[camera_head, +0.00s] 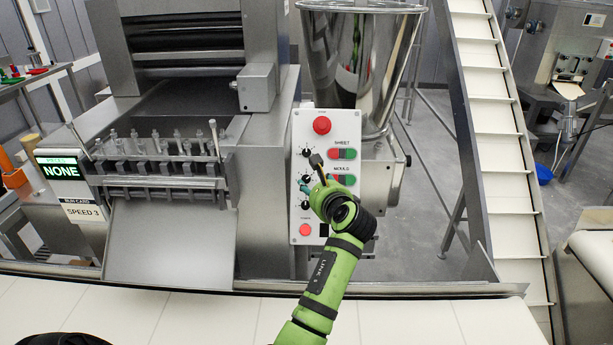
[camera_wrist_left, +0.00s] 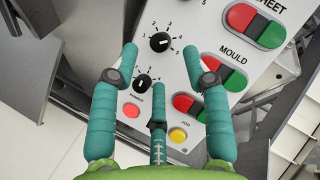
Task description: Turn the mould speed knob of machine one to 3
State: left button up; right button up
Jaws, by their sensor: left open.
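The grey-white control panel (camera_head: 297,222) of the machine carries a column of black knobs, partly hidden by my left gripper (camera_head: 318,182) in the head view. In the left wrist view, a black knob (camera_wrist_left: 160,42) with a printed number scale lines up with the red and green buttons (camera_wrist_left: 222,72) under the MOULD label. My left gripper (camera_wrist_left: 161,55) is open, its teal fingertips to either side of this knob in the picture. Contact with the knob does not show, and I cannot read its setting surely. My right gripper is not in view.
A smaller knob (camera_wrist_left: 142,84), a red button (camera_wrist_left: 131,110) and a yellow button (camera_wrist_left: 178,135) sit near the fingers. A run card (camera_head: 83,211) reads SPEED 3, below a display (camera_head: 58,169) reading NONE. A white belt (camera_head: 200,315) runs across the front.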

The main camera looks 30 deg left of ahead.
aim_at(306, 178)
pick_arm(q)
jog(key=shift+w+a+f, duration=0.1)
jog(key=shift+w+a, duration=0.35)
jog(key=shift+a, duration=0.15)
jog(key=x, duration=0.3)
jog(key=shift+s+f+p, duration=0.1)
jog(key=shift+f+p, duration=0.1)
jog(key=shift+p, duration=0.1)
jog(key=shift+w+a+f, duration=0.1)
jog(key=shift+w+a, duration=0.2)
grip_shut()
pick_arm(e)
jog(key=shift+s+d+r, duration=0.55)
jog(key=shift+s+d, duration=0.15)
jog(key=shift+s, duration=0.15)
